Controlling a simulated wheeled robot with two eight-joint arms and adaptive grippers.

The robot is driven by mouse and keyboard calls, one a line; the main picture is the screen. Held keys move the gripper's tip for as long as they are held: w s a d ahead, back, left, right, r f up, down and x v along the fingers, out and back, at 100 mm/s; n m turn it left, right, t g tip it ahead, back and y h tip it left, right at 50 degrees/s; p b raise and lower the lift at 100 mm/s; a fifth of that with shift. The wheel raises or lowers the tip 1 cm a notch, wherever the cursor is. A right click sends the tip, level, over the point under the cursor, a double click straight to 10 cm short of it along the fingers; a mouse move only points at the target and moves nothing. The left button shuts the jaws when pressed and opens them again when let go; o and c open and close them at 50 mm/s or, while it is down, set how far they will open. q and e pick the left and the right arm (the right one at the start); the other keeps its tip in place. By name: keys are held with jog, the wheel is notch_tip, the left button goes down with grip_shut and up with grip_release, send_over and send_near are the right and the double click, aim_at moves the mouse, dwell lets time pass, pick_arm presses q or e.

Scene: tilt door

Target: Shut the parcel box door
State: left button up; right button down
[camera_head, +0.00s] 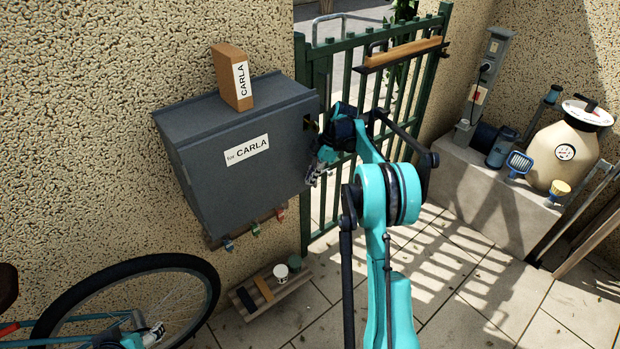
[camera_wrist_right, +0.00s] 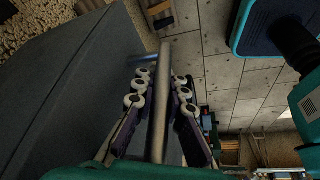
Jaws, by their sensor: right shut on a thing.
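The grey parcel box (camera_head: 226,107) is fixed to the wall at left centre. Its front (camera_head: 205,165), labelled "for CARLA", faces me, and I cannot tell if there is a gap around the door. My right gripper (camera_head: 322,162) is at the right side of the box, partly hidden by my own wrist. In the right wrist view my right gripper (camera_wrist_right: 161,92) is shut on a grey rod (camera_wrist_right: 160,120) that runs between its padded fingers. The box's grey side (camera_wrist_right: 75,95) is left of the fingers.
A cardboard parcel (camera_head: 230,75) labelled "CARLA" stands on the box. A green gate (camera_head: 432,80) is just right of the gripper. A bicycle wheel (camera_head: 125,265) is below left. A stone ledge (camera_head: 480,195) holds a sprayer tank (camera_head: 562,155). The paving at centre right is clear.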

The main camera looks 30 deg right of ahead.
jog(key=c, duration=1.6)
grip_release()
jog(key=v, duration=1.2)
